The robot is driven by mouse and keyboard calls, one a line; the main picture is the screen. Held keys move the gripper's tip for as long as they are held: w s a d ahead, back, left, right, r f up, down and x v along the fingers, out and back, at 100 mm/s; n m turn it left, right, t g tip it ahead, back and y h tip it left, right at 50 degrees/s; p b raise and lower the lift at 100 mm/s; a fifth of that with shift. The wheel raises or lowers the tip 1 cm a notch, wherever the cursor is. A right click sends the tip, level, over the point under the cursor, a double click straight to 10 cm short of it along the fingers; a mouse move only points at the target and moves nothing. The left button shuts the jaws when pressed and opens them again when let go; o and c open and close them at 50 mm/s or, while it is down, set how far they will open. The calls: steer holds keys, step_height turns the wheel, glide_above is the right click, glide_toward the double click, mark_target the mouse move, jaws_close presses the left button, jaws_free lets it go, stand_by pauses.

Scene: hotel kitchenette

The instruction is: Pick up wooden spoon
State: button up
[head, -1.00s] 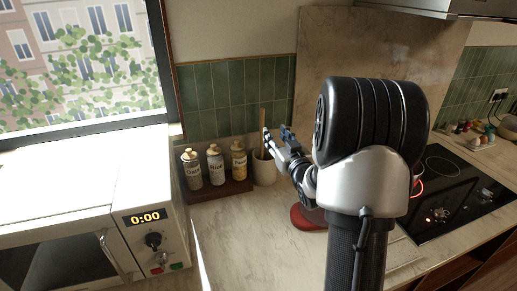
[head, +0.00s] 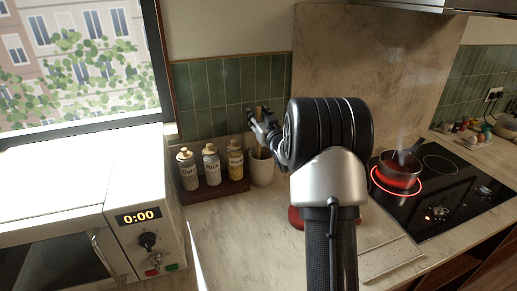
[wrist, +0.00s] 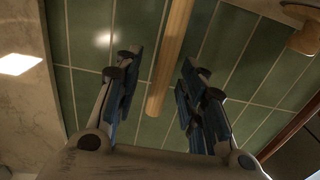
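The wooden spoon (head: 259,108) stands upright in a pale crock (head: 261,170) against the green tiled wall; only its handle shows, and its lower end is hidden. My gripper (head: 262,121) is at the handle, above the crock, partly covering it in the head view. In the wrist view, the spoon's handle (wrist: 173,48) runs between the two parted fingers of my gripper (wrist: 160,70). Gaps show on both sides, so the fingers appear not to touch it.
Several corked bottles (head: 211,165) stand in a dark wooden tray (head: 222,190) just left of the crock. A microwave (head: 148,215) is at the left. A steaming pot (head: 398,172) sits on a glowing burner at the right.

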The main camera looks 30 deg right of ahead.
steer(key=shift+c, duration=0.3)
jaws_close()
steer(key=shift+r, duration=0.1)
